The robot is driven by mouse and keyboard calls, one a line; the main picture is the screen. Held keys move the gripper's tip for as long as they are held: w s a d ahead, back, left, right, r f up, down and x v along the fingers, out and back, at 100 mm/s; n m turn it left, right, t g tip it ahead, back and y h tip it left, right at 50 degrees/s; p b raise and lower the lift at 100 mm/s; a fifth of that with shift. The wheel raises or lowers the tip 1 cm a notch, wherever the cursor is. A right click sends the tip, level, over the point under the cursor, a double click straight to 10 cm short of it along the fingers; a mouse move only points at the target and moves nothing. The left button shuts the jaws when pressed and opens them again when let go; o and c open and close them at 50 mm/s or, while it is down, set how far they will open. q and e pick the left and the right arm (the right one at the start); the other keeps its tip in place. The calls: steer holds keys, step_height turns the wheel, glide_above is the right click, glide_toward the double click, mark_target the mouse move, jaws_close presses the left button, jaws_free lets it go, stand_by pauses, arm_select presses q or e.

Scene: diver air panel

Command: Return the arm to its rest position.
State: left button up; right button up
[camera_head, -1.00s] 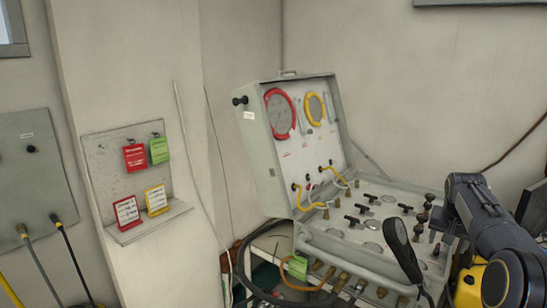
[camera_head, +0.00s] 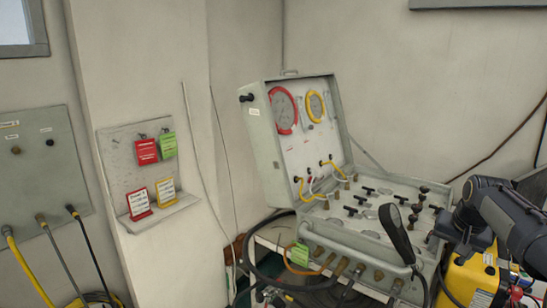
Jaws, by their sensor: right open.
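The grey diver air panel (camera_head: 262,140) stands with its lid up, showing a red-ringed gauge (camera_head: 283,110) and a yellow-ringed gauge (camera_head: 315,107). Black valve handles (camera_head: 365,190) and brass fittings cover its lower face. My right arm comes in from the right edge, beside the panel. My right gripper (camera_head: 453,234) is at the dark end of that arm, near the panel's right edge; its fingers are small and partly hidden. I see nothing held in it. My left gripper is not in view.
A black oval-headed piece (camera_head: 396,232) rises at the panel's front right. A yellow case (camera_head: 470,278) stands beneath my right arm. A board with red, green and yellow tags (camera_head: 120,157) and a hose panel (camera_head: 38,165) are on the left walls.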

steer(key=s+a+n+t+y, duration=0.1)
steer(key=s+a+n+y, duration=0.2)
steer(key=s+a, duration=1.2)
steer(key=s+a+f+n+y, duration=0.1)
steer(key=s+a+f, duration=0.2)
steer(key=s+a, duration=0.2)
steer(key=s+a+f+n+y, duration=0.1)
steer(key=s+a+f, duration=0.3)
steer(key=s, duration=0.5)
steer(key=shift+s+a+n, duration=0.4)
steer(key=shift+a, duration=0.15)
steer(key=shift+o, duration=0.4)
